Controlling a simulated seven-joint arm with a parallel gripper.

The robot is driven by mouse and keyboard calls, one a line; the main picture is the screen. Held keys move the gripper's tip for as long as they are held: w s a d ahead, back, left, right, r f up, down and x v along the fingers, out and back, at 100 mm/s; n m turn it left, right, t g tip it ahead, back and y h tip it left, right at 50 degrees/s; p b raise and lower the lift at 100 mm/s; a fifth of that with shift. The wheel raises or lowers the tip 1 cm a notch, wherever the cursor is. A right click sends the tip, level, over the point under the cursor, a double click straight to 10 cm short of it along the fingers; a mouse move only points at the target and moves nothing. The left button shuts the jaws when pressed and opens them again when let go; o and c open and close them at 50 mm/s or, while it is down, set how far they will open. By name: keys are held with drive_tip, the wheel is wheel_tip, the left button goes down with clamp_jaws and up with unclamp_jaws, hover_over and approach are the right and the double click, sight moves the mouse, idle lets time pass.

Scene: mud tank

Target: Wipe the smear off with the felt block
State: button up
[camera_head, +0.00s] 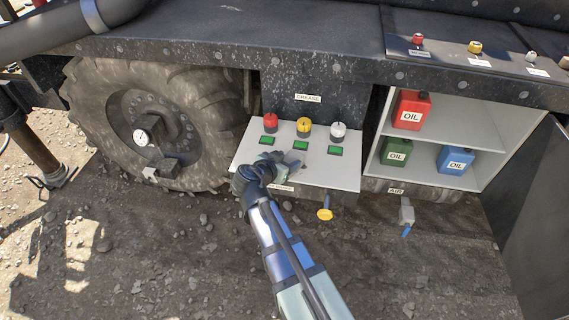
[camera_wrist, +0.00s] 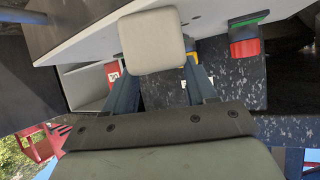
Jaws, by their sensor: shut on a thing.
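My gripper (camera_wrist: 158,74) is shut on a pale, rounded felt block (camera_wrist: 152,40), held between its blue fingers. In the head view my gripper (camera_head: 268,172) is over the front left part of a light grey panel (camera_head: 340,172), below the grease label. The block cannot be told apart clearly there. A dark grey patch (camera_head: 291,165) shows beside the gripper on the panel; I cannot tell whether it is the smear or part of the gripper. In the wrist view the panel (camera_wrist: 100,40) is close to the block; contact cannot be told.
Red (camera_head: 270,122), yellow (camera_head: 304,127) and white (camera_head: 338,131) knobs stand at the panel's back, with green pads before them. A yellow valve (camera_head: 325,214) hangs below its front edge. A shelf (camera_head: 440,130) with oil cans is right, a large tyre (camera_head: 90,95) left.

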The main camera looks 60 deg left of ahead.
sight(295, 155)
drive_tip(key=shift+w+a+f, duration=0.15)
drive_tip(key=shift+w+a, duration=1.35)
drive_tip(key=shift+a, duration=0.1)
drive_tip(key=shift+w+a, duration=0.15)
drive_tip(key=shift+a, duration=0.05)
drive_tip(key=shift+w+a, duration=0.2)
drive_tip(key=shift+w, duration=0.05)
clamp_jaws()
drive_tip(key=shift+w+a, duration=0.3)
drive_tip(key=shift+a, duration=0.05)
drive_tip(key=shift+w+d, duration=0.55)
drive_tip(key=shift+w, duration=0.15)
drive_tip(key=shift+s+d, duration=0.7)
drive_tip(key=shift+d, duration=0.35)
drive_tip(key=shift+s+d+r, duration=0.2)
drive_tip(key=shift+s+d, duration=0.8)
drive_tip(key=shift+s, duration=0.1)
drive_tip(key=shift+s+d+r, duration=0.2)
drive_tip(key=shift+s+d, duration=0.75)
drive_tip(key=shift+s, duration=0.15)
drive_tip(key=shift+r, duration=0.15)
